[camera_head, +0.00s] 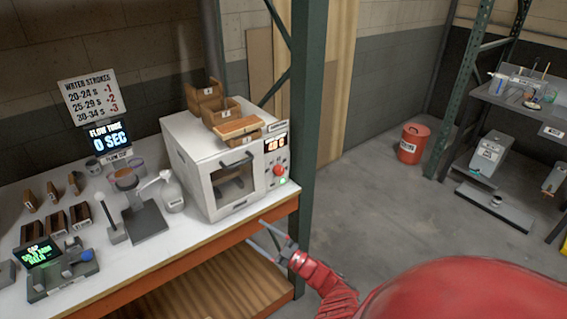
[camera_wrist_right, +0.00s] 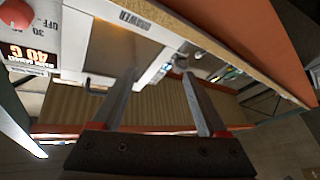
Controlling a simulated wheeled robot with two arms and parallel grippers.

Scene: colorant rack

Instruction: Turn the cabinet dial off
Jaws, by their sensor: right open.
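The white cabinet (camera_head: 206,158) stands on the bench with its windowed door closed. Its red dial (camera_head: 279,170) is on the front panel right of the door, below a lit display (camera_head: 276,143). A green light shows under the dial. My right gripper (camera_head: 256,231) is open and empty, below and in front of the cabinet at the bench edge, apart from the dial. In the right wrist view, the open fingers (camera_wrist_right: 161,75) show at the centre and the dial (camera_wrist_right: 16,13) at the upper left, near "OFF" and "30" markings. The dial's pointer is not clear. My left gripper is not in view.
Wooden boxes (camera_head: 221,110) sit on top of the cabinet. A spray bottle (camera_head: 171,191), a stand and several small blocks cover the bench to the left. The bench's orange front edge (camera_head: 180,258) is close to my right gripper. A green post (camera_head: 303,110) rises right of the cabinet.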

